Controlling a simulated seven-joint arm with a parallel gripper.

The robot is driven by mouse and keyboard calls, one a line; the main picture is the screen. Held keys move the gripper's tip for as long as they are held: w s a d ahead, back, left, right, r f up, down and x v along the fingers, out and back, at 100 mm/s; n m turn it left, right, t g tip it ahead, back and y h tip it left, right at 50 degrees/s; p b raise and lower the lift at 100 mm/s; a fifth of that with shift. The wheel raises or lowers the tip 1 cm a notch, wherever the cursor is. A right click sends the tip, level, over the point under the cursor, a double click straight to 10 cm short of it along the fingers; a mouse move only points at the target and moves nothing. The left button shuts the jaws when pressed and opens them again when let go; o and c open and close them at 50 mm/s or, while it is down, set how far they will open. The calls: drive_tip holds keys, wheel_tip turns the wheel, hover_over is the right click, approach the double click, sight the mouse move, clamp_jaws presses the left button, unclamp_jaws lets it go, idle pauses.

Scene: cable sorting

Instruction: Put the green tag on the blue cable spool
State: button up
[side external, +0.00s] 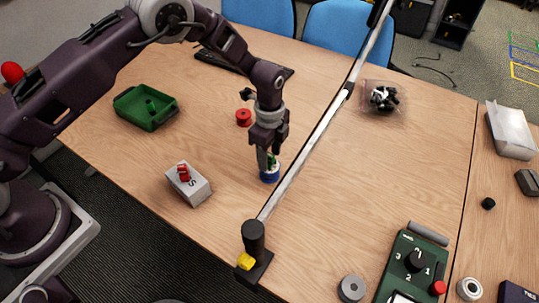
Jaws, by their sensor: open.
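The blue cable spool (269,177) stands on the wooden table near the middle, with a white upper part. A small green piece, which looks like the green tag (272,158), shows at the top of the spool between my fingers. My gripper (268,162) points down right over the spool, with its fingers around the green piece. The jaws are open. The fingers partly hide the tag and the spool top, so I cannot tell exactly how the tag rests there.
A metal rail (315,135) on a black stand (254,250) runs close to the right of the spool. A red spool (244,117) is behind. A grey box (183,187) with a red piece and a green tray (122,107) are left. A green control box (395,282) is front right.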

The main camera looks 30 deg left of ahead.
wheel_tip(320, 180, up, 12)
wheel_tip(320, 180, up, 10)
drive_tip(key=n+t, duration=0.1)
drive_tip(key=n, duration=0.3)
hover_over(270, 155)
drive_tip(key=s+a, duration=0.3)
drive_tip(key=a, duration=0.1)
drive_tip(key=s+a+r+n+t, duration=0.2)
drive_tip(key=s+a+r+n, duration=0.2)
drive_tip(key=s+r, duration=0.55)
drive_tip(key=s+a+r+n+t, duration=0.1)
drive_tip(key=s+a+n, duration=0.1)
drive_tip(key=s+n, duration=0.3)
drive_tip(key=s+a+r+n+t, duration=0.1)
drive_tip(key=s+a+n, duration=0.2)
drive_tip(key=s, duration=1)
drive_tip(key=shift+s+n+t, duration=0.3)
drive_tip(key=shift+s+n, duration=0.1)
drive_tip(key=shift+n, duration=0.6)
